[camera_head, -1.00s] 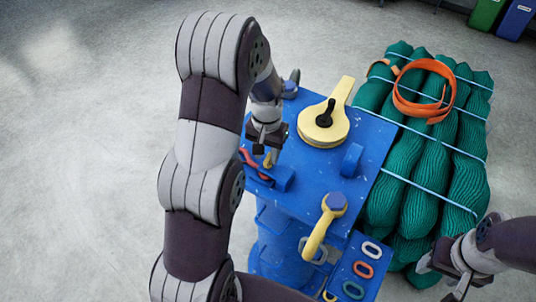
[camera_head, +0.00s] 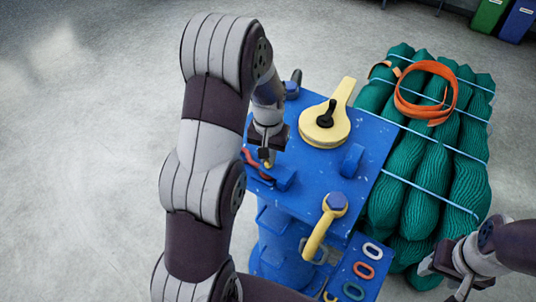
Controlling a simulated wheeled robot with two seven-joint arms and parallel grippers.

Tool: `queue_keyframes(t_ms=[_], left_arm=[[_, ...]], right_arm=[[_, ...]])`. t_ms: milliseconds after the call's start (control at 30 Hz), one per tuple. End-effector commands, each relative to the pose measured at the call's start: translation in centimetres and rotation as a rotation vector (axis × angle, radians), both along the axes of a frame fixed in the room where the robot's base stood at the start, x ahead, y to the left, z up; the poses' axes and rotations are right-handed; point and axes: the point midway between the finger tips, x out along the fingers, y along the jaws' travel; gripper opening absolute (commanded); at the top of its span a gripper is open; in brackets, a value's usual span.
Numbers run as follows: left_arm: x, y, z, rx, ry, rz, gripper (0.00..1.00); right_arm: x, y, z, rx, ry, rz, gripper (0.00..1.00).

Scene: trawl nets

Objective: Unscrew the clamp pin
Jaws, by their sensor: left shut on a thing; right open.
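My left gripper (camera_head: 267,150) points down over the left edge of the blue bench top. It is shut on a small yellow piece, probably the clamp pin (camera_head: 267,163), of which only a bit shows below the fingers. A blue clamp block (camera_head: 287,179) sits right beside and below it, with a dark red piece (camera_head: 256,171) along its left side. I cannot tell how deep the pin sits in the clamp. My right gripper (camera_head: 453,284) is open and empty at the lower right, apart from the bench.
A cream disc with a handle (camera_head: 325,130) lies on the blue bench (camera_head: 300,165). A yellow lever with a blue knob (camera_head: 320,228) is at the front edge. A blue tray holds coloured rings (camera_head: 363,270). Bundled green nets (camera_head: 415,160) with an orange strap (camera_head: 400,100) lie right.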

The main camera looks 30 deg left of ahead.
Motion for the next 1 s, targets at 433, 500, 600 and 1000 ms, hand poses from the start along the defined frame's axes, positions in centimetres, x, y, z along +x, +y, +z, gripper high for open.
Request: queue_keyframes(t_ms=[433,500,600,1000], left_arm=[[0.2,0.1,-0.1,0.001,-0.009,0.386,0.00],[0.2,0.1,-0.1,0.000,-0.008,0.452,0.00],[0.2,0.1,0.0,0.000,-0.010,0.547,0.00],[0.2,0.1,0.0,-0.002,-0.009,0.927,0.00]], right_arm=[[0.0,0.0,-1.2,0.000,0.000,0.000,0.55],[0.0,0.0,-1.4,0.000,0.000,0.000,0.55],[0.0,0.0,-1.6,0.000,0.000,0.000,0.55],[0.0,0.0,-2.3,0.000,0.000,0.000,0.55]])
